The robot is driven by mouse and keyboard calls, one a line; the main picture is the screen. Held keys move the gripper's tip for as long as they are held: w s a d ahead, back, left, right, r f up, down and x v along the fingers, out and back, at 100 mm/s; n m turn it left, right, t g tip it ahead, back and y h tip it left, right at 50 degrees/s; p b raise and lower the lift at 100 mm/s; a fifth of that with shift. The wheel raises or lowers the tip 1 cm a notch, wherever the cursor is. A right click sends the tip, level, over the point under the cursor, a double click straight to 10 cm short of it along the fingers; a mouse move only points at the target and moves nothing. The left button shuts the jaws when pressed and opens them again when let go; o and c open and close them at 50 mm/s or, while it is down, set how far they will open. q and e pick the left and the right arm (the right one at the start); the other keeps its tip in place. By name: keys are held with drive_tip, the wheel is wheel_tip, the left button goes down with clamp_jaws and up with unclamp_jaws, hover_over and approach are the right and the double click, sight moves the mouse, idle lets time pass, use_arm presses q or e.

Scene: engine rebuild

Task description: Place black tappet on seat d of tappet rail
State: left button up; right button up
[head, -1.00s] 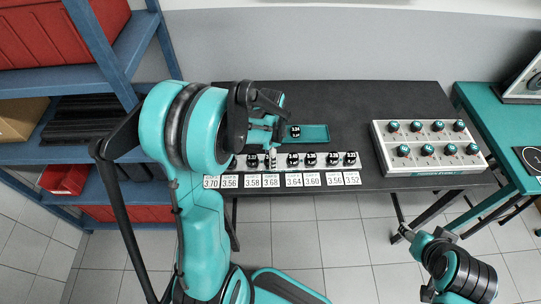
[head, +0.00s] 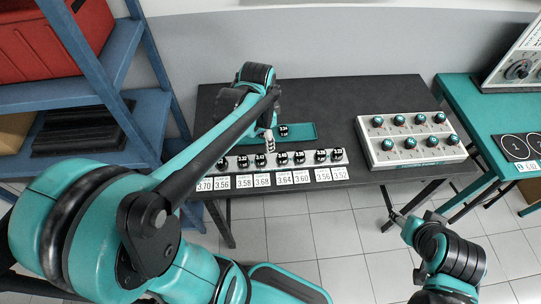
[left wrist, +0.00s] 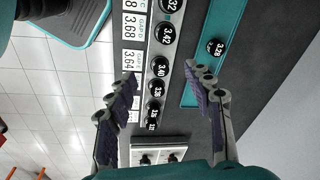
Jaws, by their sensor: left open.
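The tappet rail (head: 190,172) lies along the table's front edge, with a row of numbered black tappets on it and white labels in front. In the left wrist view, a black tappet marked 3.42 (left wrist: 166,33) sits in the rail beside the 3.68 label, the fourth from the left. Another black tappet, marked 3.28 (head: 284,130), lies on the teal tray (head: 304,131) behind the rail. My left gripper (head: 268,141) is open and empty above the rail, its fingers apart in the wrist view. The rail's left end is hidden by my arm. My right gripper (head: 394,216) is low at right.
A white box with several teal-and-black knobs (head: 369,152) stands on the dark table's right side. A blue shelf (head: 78,45) with a red bin (head: 30,40) is at left. A teal bench (head: 462,100) is at right. The table behind the tray is clear.

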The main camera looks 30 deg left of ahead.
use_arm(q)
drive_tip(key=s+d+r+n+t, duration=0.2)
drive_tip(key=s+d+n+t, duration=0.3)
drive_tip(key=s+d+n, duration=0.2)
drive_tip(key=shift+s+d+r+n+t, duration=0.3)
drive_tip(key=shift+s+d+r, duration=0.05)
drive_tip(key=shift+s, duration=0.65)
wheel_tip(320, 180, down, 5)
drive_tip(key=b, duration=0.5)
